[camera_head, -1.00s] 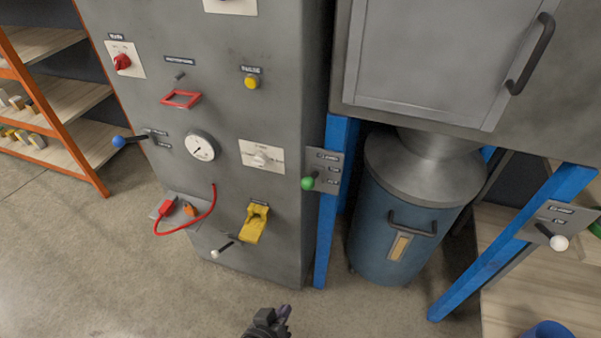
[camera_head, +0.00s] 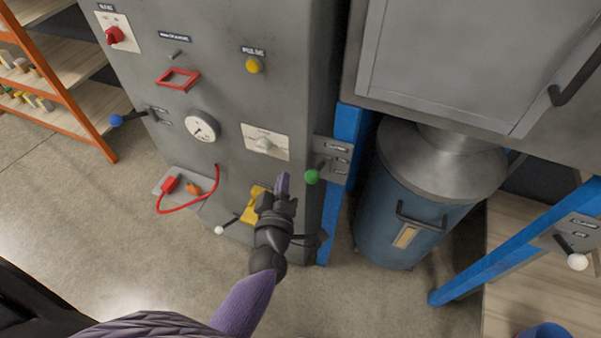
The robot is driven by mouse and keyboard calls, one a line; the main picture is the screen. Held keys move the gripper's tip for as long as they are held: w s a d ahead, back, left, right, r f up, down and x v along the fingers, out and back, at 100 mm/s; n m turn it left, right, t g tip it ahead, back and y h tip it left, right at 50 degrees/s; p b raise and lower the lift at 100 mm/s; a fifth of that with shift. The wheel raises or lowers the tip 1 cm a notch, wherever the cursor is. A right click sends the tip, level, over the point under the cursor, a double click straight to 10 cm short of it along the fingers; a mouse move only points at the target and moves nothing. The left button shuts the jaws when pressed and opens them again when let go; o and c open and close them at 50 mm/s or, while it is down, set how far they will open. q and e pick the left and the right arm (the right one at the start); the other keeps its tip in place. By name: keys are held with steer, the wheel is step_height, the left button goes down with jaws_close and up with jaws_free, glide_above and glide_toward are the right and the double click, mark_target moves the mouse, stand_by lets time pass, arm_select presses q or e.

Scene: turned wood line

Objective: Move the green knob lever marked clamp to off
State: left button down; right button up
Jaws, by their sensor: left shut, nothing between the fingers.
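The green knob lever (camera_head: 312,176) sticks out from a small grey plate (camera_head: 335,160) on the blue post, right of the grey cabinet. The plate has small dark labels, too small to read clearly here. The lever's dark arm runs from the plate down to the green ball. My left gripper (camera_head: 283,185) is shut and empty. Its tip is a little left of the green knob and apart from it in the picture, in front of the yellow part on the cabinet. My right gripper is not in view.
The grey cabinet carries a red knob (camera_head: 115,34), a yellow button (camera_head: 254,65), a gauge (camera_head: 202,126), a blue-knob lever (camera_head: 117,120) and a white-knob lever (camera_head: 219,230). A blue drum (camera_head: 410,220) stands right of the post. Another white-knob lever (camera_head: 577,262) is at far right.

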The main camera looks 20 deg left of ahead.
mark_target(317, 170)
arm_select(q)
steer(key=w+b, duration=0.1)
steer(key=w+d+f, duration=0.1)
steer(key=w, duration=0.1)
steer(key=w+d+f+b, duration=0.1)
steer(key=w, duration=0.1)
steer(key=shift+f+b, duration=0.25)
steer(key=shift+b, duration=0.1)
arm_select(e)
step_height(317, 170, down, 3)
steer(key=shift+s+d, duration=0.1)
